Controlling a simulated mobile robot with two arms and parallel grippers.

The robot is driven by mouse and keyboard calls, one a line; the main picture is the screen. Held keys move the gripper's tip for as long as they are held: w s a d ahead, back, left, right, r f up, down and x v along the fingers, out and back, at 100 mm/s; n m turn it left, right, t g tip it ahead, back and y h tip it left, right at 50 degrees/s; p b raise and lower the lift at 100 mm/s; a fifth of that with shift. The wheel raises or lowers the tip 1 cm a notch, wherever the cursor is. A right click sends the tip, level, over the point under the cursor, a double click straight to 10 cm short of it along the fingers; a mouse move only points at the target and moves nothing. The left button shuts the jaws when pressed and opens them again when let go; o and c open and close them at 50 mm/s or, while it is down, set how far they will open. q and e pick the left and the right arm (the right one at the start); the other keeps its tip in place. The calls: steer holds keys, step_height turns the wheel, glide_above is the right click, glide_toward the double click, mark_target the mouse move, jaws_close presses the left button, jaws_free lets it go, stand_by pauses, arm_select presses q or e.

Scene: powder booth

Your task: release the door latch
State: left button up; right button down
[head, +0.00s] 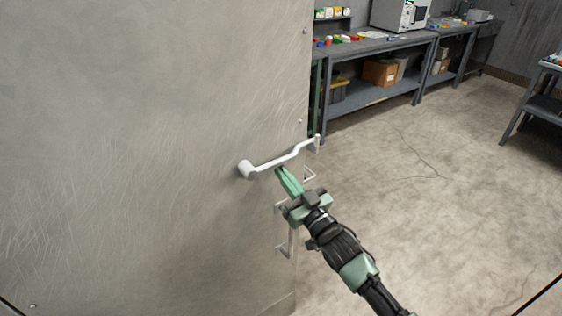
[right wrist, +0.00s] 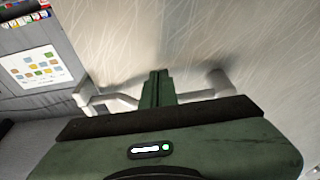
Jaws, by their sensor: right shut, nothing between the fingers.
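A white door latch lever (head: 285,159) is mounted on the large grey metal door (head: 140,130) in the head view. Its round pivot is at the left and its cranked arm runs right, rising to the door's edge. My right gripper (head: 280,172) is shut and empty, with its green fingertips just below the lever's middle. In the right wrist view my fingers (right wrist: 158,85) overlap the lever, whose pivot (right wrist: 218,82) shows to the right. I cannot tell whether they touch. My left gripper is not in view.
A white pull handle (head: 290,235) is on the door below the latch, partly behind my right gripper. A workbench (head: 375,45) with small coloured items and a grey box stands behind at the right. The concrete floor (head: 430,170) right of the door is clear.

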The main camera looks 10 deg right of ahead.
stand_by(0.5)
step_height(320, 180, up, 12)
steer(key=p, duration=1)
steer(key=shift+r+p, duration=0.1)
steer(key=shift+p, duration=0.25)
